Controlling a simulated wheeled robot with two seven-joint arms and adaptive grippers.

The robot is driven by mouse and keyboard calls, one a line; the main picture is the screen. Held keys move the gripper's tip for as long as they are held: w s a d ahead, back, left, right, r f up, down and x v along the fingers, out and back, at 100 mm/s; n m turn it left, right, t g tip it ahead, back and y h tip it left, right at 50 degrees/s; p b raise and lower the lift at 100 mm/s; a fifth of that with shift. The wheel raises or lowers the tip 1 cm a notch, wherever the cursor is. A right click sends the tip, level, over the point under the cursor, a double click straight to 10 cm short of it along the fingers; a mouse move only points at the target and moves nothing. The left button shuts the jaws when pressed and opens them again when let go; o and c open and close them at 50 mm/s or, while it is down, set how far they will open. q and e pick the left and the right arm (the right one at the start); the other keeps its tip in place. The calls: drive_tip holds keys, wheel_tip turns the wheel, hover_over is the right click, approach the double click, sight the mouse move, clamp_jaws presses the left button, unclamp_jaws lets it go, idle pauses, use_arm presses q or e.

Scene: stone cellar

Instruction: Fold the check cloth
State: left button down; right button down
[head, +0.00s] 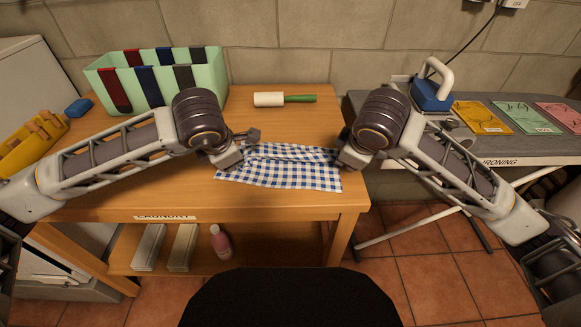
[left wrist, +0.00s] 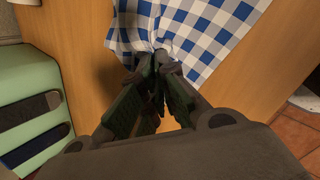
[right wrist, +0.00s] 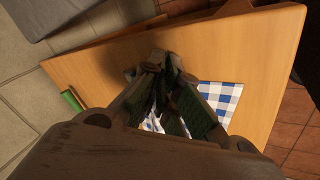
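The blue and white check cloth (head: 285,174) lies near the front edge of the wooden table, its far edge creased and drawn up between my two grippers. My left gripper (head: 240,150) is at its far left corner. In the left wrist view the fingers (left wrist: 160,66) are closed together and the cloth (left wrist: 205,30) gathers at their tips. My right gripper (head: 346,158) is at its far right corner. In the right wrist view its fingers (right wrist: 165,62) are nearly together, with cloth (right wrist: 222,98) beside and between them; the pinched part is hidden.
A green divided bin (head: 208,74) with coloured swatches stands at the back left of the table (head: 300,120). A lint roller (head: 285,99) lies behind the cloth. A blue block (head: 78,108) and yellow holder (head: 32,140) are left. An ironing board (head: 525,147) with an iron (head: 432,92) is right.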

use_arm(q)
drive_tip(key=c, duration=1.4)
unclamp_jaws()
use_arm(e)
drive_tip(key=c, duration=1.4)
unclamp_jaws()
use_arm(q)
drive_tip(key=shift+o, duration=0.2)
use_arm(e)
drive_tip(key=shift+o, duration=0.2)
drive_tip(key=shift+r, duration=0.1)
